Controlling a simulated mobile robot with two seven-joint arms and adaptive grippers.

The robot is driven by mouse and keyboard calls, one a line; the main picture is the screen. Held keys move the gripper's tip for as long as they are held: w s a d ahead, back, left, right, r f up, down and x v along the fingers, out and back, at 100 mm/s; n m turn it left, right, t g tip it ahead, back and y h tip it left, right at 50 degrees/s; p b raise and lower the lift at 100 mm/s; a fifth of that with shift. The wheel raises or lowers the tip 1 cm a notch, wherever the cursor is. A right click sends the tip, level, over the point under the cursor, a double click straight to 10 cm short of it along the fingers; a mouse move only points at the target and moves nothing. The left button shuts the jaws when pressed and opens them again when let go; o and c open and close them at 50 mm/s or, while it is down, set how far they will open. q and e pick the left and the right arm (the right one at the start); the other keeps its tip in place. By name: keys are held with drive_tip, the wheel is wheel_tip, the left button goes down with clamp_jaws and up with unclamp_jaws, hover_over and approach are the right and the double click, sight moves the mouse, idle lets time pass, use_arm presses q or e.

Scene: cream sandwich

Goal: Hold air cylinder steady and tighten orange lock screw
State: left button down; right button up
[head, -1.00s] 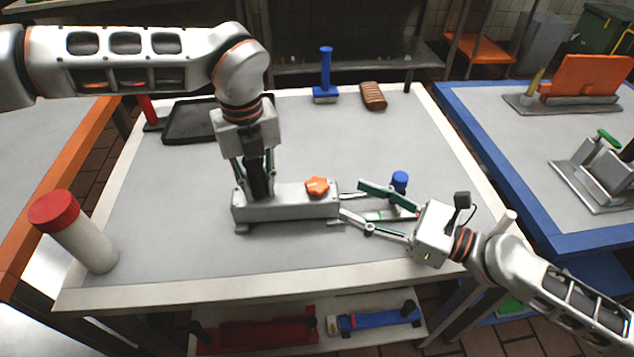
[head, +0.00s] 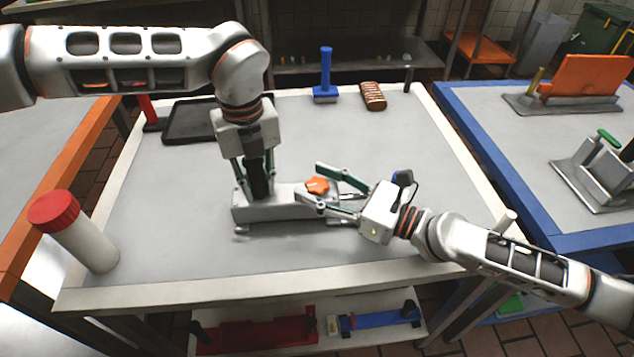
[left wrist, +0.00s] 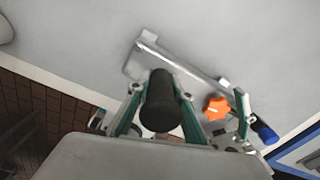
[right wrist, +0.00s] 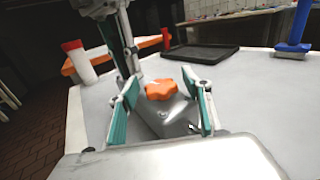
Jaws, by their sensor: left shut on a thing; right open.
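The air cylinder is a black upright cylinder (left wrist: 159,102) on a grey metal base (head: 283,207). My left gripper (head: 255,188) points down and is shut on the black cylinder. The orange lock screw (head: 317,185) is a star-shaped knob at the right end of the base. My right gripper (head: 314,182) is open, its two fingers to either side of the orange knob in the head view. In the right wrist view the knob (right wrist: 162,90) sits between the open fingers, slightly beyond their tips; I cannot tell if either touches it.
A white bottle with a red cap (head: 75,232) stands at the table's front left.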

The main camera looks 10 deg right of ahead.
drive_tip(key=shift+a, duration=0.15)
drive_tip(key=c, duration=1.1)
drive_tip(key=shift+c, duration=0.2)
